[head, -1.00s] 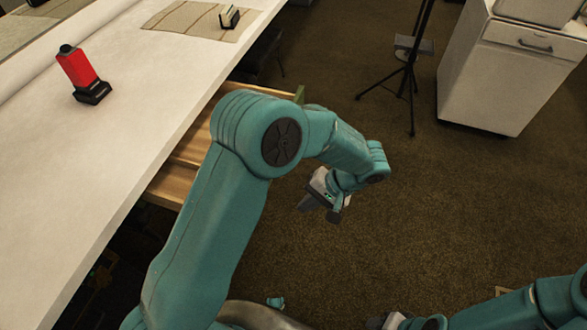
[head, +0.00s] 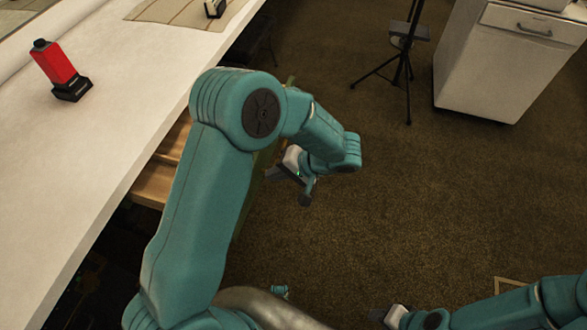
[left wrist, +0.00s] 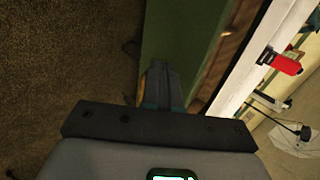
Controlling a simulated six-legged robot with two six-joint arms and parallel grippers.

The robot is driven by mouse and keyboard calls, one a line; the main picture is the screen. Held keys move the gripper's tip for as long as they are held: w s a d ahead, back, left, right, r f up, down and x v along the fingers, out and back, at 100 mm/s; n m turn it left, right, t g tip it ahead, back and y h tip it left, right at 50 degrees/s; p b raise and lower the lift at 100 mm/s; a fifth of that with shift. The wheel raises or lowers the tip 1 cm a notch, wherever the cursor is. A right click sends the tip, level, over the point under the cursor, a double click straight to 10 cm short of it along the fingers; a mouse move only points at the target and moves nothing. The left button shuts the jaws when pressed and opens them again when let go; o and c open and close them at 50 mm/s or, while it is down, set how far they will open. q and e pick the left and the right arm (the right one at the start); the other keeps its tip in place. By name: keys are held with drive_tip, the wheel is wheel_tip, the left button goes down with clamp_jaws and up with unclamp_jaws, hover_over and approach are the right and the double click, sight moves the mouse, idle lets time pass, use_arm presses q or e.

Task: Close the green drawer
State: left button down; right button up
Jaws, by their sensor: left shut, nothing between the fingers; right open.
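The green drawer is open under the white table. Its wooden inside (head: 155,184) shows left of my left arm, and my arm hides most of the rest. Its green front (left wrist: 172,28) fills the upper middle of the left wrist view, with the wooden inside behind it to the right. My left gripper (head: 279,172) is shut and empty, on the outer side of the drawer front. Its fingers (left wrist: 160,84) overlap the green front in the wrist view; I cannot tell whether they touch it. My right gripper (head: 380,316) is open, low in the head view, away from the drawer.
The white table (head: 110,120) holds a red and black object (head: 61,70) and a striped mat (head: 175,10). A black tripod stand (head: 404,60) and a white cabinet (head: 490,70) stand at the back right. The brown carpet (head: 430,210) is clear.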

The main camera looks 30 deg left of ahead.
sight(256, 172)
use_arm(q)
drive_tip(key=shift+s+a+r, duration=0.1)
drive_tip(key=shift+s+a, duration=0.1)
drive_tip(key=shift+a, duration=0.25)
drive_tip(key=shift+s+a+r, duration=0.1)
drive_tip(key=shift+s+a, duration=0.05)
drive_tip(key=shift+a, duration=0.3)
drive_tip(key=shift+w+a+f, duration=0.1)
drive_tip(key=shift+a+f, duration=0.05)
drive_tip(key=shift+a, duration=0.05)
drive_tip(key=shift+s+a+f+b, duration=0.1)
drive_tip(key=shift+s+a+b, duration=0.15)
drive_tip(key=shift+a, duration=0.4)
drive_tip(key=s+a+b, duration=0.1)
drive_tip(key=a+b, duration=0.2)
drive_tip(key=a, duration=0.4)
drive_tip(key=s+a+b, duration=0.2)
drive_tip(key=a+b, duration=0.1)
drive_tip(key=a, duration=0.5)
drive_tip(key=s+a+b, duration=0.2)
drive_tip(key=a, duration=0.6)
drive_tip(key=shift+s+b, duration=0.25)
drive_tip(key=shift+b, duration=0.15)
drive_tip(key=shift+s+a, duration=0.15)
drive_tip(key=shift+a, duration=0.55)
drive_tip(key=shift+d, duration=0.15)
